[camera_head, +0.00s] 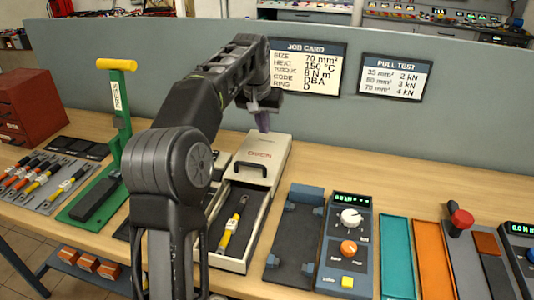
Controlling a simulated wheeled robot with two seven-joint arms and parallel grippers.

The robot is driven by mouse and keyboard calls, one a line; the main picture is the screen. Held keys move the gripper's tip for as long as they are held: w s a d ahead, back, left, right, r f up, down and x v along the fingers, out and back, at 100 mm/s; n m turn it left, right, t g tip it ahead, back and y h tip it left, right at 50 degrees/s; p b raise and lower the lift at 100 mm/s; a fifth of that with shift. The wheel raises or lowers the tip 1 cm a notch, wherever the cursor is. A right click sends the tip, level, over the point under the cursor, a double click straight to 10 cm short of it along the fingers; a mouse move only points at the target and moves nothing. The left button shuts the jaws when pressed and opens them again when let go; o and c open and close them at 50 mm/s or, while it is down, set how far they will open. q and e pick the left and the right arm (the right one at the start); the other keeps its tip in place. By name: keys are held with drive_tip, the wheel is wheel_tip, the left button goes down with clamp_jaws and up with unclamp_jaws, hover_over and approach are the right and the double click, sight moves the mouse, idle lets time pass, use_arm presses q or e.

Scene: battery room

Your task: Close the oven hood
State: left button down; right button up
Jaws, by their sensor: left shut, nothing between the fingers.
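The oven is a long cream-white box on the bench. Its hood (266,154), marked OVEN, covers the rear part and has a black handle (250,169) at its front. The front part of the oven (233,266) is uncovered and shows a dark bed. A yellow cable piece with a metal lug (233,226) lies in that bed. My left gripper (263,124) is shut and empty, pointing down at the rear end of the hood. I cannot tell whether its fingertips touch the hood. My left arm hides part of the bench left of the oven. My right gripper is not in view.
A green press with a yellow-topped lever (117,66) stands left of my arm. A control box with knobs (348,245) and a dark fixture (298,235) stand right of the oven. A grey partition (200,60) with job cards rises behind. Bench behind the control box is clear.

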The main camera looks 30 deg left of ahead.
use_arm(q)
drive_tip(key=p, duration=0.1)
hover_over(267, 167)
wheel_tip(267, 167, down, 10)
drive_tip(key=shift+w+r, duration=0.1)
drive_tip(key=shift+r, duration=0.1)
drive_tip(key=s, duration=0.2)
drive_tip(key=shift+s+d+f, duration=0.25)
drive_tip(key=shift+s+d, duration=0.15)
drive_tip(key=shift+s+f, duration=0.25)
drive_tip(key=shift+s, duration=0.05)
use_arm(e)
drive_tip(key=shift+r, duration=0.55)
use_arm(q)
drive_tip(key=shift+d, duration=0.1)
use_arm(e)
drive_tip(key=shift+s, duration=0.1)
